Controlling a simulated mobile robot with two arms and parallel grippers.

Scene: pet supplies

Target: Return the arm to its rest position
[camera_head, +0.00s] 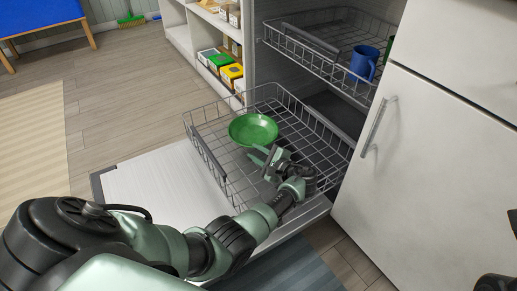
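My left arm reaches in from the lower left over the open dishwasher door. Its gripper (262,157) is over the lower rack, just in front of a green bowl (253,128). The fingers look spread apart with nothing between them. The bowl sits upright in the lower rack (208,160), close to the fingertips; whether they touch its rim is hard to tell. My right gripper is not in view; only dark parts show at the right edge.
The upper rack (305,40) holds a blue mug (364,63), with a green item partly hidden beside it. A white cabinet door with a handle (377,125) stands at right. Shelves with boxes (220,60) are behind. Open floor (115,95) lies at left.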

